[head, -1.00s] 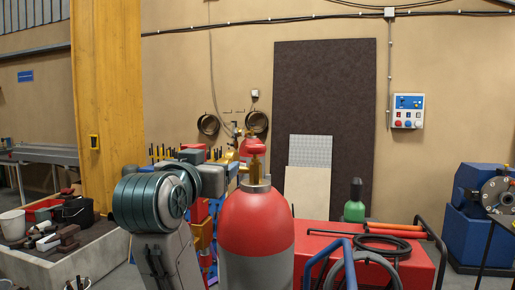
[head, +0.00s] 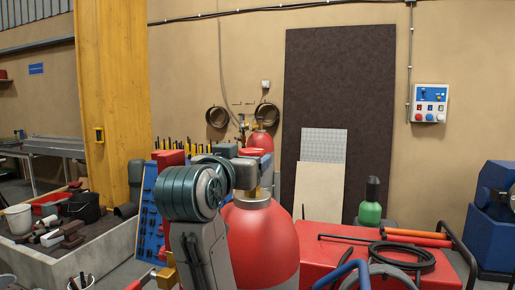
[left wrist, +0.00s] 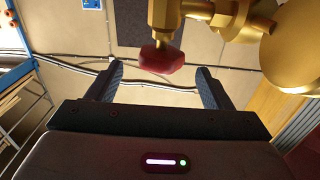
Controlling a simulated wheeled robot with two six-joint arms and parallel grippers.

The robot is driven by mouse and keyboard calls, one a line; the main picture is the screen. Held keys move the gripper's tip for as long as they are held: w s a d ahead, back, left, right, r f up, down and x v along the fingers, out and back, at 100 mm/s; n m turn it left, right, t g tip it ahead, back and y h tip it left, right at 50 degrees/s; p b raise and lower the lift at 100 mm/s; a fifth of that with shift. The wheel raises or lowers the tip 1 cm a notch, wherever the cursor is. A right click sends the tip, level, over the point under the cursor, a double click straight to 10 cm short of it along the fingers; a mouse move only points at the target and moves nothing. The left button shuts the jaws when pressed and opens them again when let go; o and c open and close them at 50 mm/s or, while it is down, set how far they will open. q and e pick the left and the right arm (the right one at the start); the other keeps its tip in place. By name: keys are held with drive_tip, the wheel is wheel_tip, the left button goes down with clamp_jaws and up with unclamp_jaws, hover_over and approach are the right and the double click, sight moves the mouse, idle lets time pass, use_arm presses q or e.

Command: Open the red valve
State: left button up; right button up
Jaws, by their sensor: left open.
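The red valve knob (left wrist: 160,57) shows in the left wrist view, on the end of a brass fitting (left wrist: 163,18) that enters from the top. My left gripper (left wrist: 160,78) is open, with one finger on each side of the knob and a visible gap to both. Its tips are near the knob; whether they touch it in depth I cannot tell, but no contact shows. In the head view my left wrist covers the brass valve on top of the large red gas cylinder (head: 262,240), so the knob is hidden there. My right gripper is not in view.
A red box (head: 345,262) with black hose (head: 400,258) and blue tubing is right of the cylinder. A green bottle (head: 370,212) stands behind it. A blue tool board (head: 150,215) is left of my arm. A second red cylinder (head: 260,140) stands farther back.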

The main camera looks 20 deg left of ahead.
sight(255, 148)
use_arm(q)
drive_tip(key=w, duration=0.1)
drive_tip(key=w+p, duration=0.1)
drive_tip(key=w, duration=0.1)
drive_tip(key=w+p, duration=0.1)
drive_tip(key=shift+w+r, duration=0.15)
drive_tip(key=shift+r, duration=0.25)
drive_tip(key=w, duration=0.1)
drive_tip(key=w+p, duration=0.1)
drive_tip(key=w, duration=0.1)
drive_tip(key=shift+w+f, duration=0.3)
drive_tip(key=shift+w+d+p, duration=0.1)
drive_tip(key=shift+w+p, duration=0.05)
drive_tip(key=shift+p, duration=0.15)
drive_tip(key=shift+s, duration=0.2)
drive_tip(key=c, duration=1)
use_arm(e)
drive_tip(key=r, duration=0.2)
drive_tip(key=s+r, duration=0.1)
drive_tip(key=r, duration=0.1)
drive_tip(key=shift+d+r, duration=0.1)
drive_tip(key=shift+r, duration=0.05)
